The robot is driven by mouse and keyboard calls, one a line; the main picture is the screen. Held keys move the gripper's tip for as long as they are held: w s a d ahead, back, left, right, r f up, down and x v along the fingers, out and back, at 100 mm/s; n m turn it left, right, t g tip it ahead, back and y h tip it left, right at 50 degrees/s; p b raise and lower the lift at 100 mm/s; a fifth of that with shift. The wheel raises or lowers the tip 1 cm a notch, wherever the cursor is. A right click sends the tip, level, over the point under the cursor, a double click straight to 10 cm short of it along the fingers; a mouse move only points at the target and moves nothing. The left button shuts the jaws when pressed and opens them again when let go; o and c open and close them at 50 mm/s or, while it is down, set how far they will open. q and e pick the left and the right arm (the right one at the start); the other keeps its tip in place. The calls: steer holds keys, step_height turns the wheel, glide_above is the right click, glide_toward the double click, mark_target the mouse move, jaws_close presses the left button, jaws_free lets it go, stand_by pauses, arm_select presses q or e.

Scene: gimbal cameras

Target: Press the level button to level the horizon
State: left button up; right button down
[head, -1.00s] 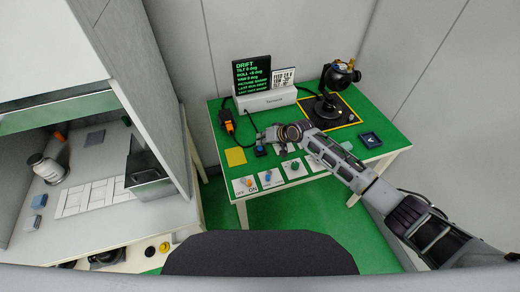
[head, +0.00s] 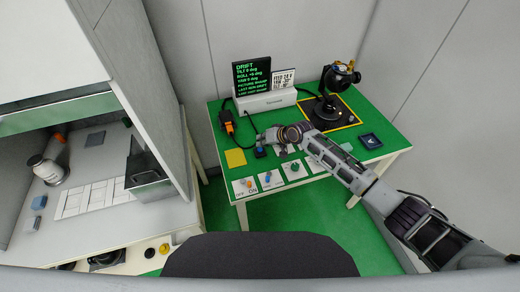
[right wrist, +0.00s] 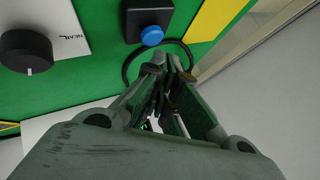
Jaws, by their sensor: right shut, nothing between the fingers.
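A black box with a round blue button (right wrist: 152,35) shows at the top of the right wrist view. In the head view the box (head: 260,152) sits near the front left of the green table; I see no readable label on it. My right gripper (head: 266,137) is shut and empty above the table beside the box. In the right wrist view its fingertips (right wrist: 166,68) are just below the button in the picture; I cannot tell if they touch. The gimbal camera (head: 341,75) stands on a black base at the back right. My left gripper is not in view.
A black screen (head: 252,76) with green drift text stands on a white dock. Several switch and knob panels (head: 245,186) line the table's front edge. A yellow square (head: 235,157) and a dark blue tray (head: 371,140) lie on the table (head: 210,120). A cable runs near the box.

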steer(key=shift+f+b, duration=0.3)
steer(key=shift+f, duration=0.65)
stand_by(1.6)
steer(key=shift+r, duration=0.1)
steer(key=shift+r+p, duration=0.85)
steer(key=shift+p, duration=0.05)
steer(key=shift+r, duration=0.15)
steer(key=shift+r+p, duration=2.35)
steer(key=shift+r, duration=0.05)
steer(key=shift+s+f, duration=0.1)
